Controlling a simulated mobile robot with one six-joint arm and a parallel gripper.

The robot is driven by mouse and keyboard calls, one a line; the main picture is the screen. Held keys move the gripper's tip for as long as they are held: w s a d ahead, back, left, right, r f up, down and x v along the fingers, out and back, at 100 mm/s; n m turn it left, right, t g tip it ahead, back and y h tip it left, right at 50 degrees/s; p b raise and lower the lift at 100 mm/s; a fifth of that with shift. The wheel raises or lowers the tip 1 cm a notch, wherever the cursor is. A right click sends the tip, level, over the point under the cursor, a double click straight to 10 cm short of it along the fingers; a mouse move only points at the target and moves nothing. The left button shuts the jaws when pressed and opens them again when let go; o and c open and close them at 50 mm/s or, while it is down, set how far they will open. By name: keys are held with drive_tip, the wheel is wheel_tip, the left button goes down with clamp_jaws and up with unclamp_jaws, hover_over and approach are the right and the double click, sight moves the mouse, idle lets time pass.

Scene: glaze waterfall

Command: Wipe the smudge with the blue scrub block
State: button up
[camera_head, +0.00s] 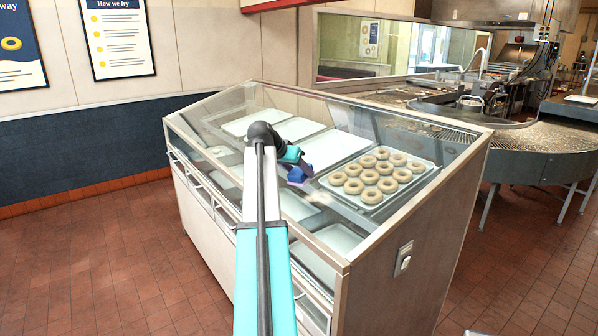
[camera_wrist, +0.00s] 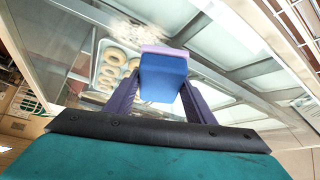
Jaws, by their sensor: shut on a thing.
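My gripper (camera_wrist: 160,95) is shut on the blue scrub block (camera_wrist: 163,78), with one purple finger on each side of it. A pale lilac layer shows along the block's far edge. In the head view the blue block (camera_head: 297,175) shows at the end of my arm, over the glass top of the display case. A whitish smudge (camera_wrist: 137,32) shows on the glass in the wrist view, just beyond the block. I cannot tell whether the block touches the glass.
The glass-topped display case (camera_head: 410,122) stands in the middle. A tray of ring donuts (camera_head: 372,177) lies inside under the glass, to the right of the block. Empty white trays (camera_head: 255,122) lie further left. A round conveyor (camera_head: 540,136) stands at the back right.

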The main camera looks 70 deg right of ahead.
sight(322, 202)
drive_tip(key=shift+f, duration=0.1)
drive_tip(key=shift+s+d+f+b, duration=0.2)
drive_tip(key=shift+f+b, duration=0.2)
drive_tip(key=shift+f, duration=0.5)
drive_tip(key=shift+s+d+f+b, duration=0.1)
drive_tip(key=shift+d+f+b, duration=0.2)
drive_tip(key=shift+f, duration=0.65)
drive_tip(key=shift+s+d+f+b, duration=0.15)
drive_tip(key=shift+f+b, duration=0.3)
drive_tip(key=shift+f, duration=0.45)
drive_tip(key=shift+s+d+f+b, duration=0.1)
drive_tip(key=shift+d+f+b, duration=0.15)
drive_tip(key=shift+f+b, duration=0.5)
drive_tip(key=shift+f, duration=0.2)
drive_tip(key=shift+s+a, duration=0.55)
drive_tip(key=shift+s, duration=0.25)
drive_tip(key=shift+s+a, duration=0.5)
drive_tip(key=shift+s, duration=0.25)
drive_tip(key=shift+s, duration=0.15)
drive_tip(key=shift+s+a+f, duration=0.1)
drive_tip(key=shift+s+a, duration=0.4)
drive_tip(key=shift+s, duration=0.25)
drive_tip(key=shift+s+a+f, duration=0.1)
drive_tip(key=shift+s+a, duration=0.4)
drive_tip(key=shift+s, duration=0.2)
drive_tip(key=shift+s+a, duration=0.1)
